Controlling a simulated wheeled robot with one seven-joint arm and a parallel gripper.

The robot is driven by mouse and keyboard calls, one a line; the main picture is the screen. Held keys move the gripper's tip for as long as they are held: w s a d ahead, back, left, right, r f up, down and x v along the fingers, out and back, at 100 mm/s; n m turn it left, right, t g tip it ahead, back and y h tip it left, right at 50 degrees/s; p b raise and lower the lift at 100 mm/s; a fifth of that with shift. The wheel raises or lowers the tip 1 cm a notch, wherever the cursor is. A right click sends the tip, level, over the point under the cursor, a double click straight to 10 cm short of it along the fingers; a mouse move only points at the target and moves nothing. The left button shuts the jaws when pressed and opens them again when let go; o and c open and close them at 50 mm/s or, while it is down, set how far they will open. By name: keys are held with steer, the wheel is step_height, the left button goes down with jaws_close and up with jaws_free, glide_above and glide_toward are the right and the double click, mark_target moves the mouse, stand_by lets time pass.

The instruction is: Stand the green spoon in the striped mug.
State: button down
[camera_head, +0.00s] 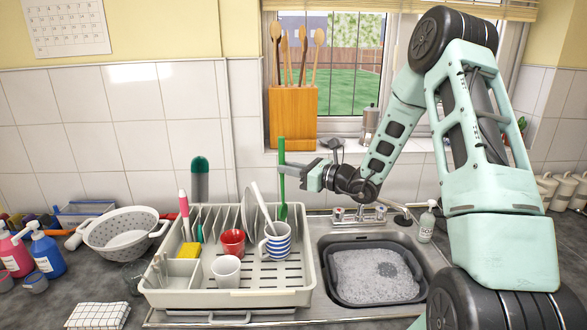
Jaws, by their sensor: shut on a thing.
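The green spoon (282,152) is upright in my gripper (286,168), handle up and wider end down. My gripper reaches in from the right and is shut on the spoon's handle. The blue-and-white striped mug (276,244) stands upright in the dish rack, handle to the left. The spoon's lower end shows just above the mug's rim in the picture; whether it is above or behind the mug I cannot tell. A pale, slanted utensil (262,208) seems to lean in the mug.
The dish rack (170,298) also holds a red cup (232,242), a white cup (226,271), a yellow sponge (190,250) and white plates (247,212). The soapy sink (374,275) is to the right, with a faucet (358,214) behind it. A wooden utensil block (293,117) stands on the sill.

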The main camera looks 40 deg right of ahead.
step_height(320, 180, down, 10)
steer(key=w+b, duration=0.1)
steer(key=b, duration=0.6)
steer(key=shift+r, duration=0.2)
steer(key=shift+a, duration=0.1)
stand_by(0.3)
steer(key=c, duration=1.3)
jaws_free()
steer(key=shift+b, duration=0.3)
steer(key=b+v, duration=0.5)
steer(key=v, duration=1.2)
steer(key=shift+s, duration=0.1)
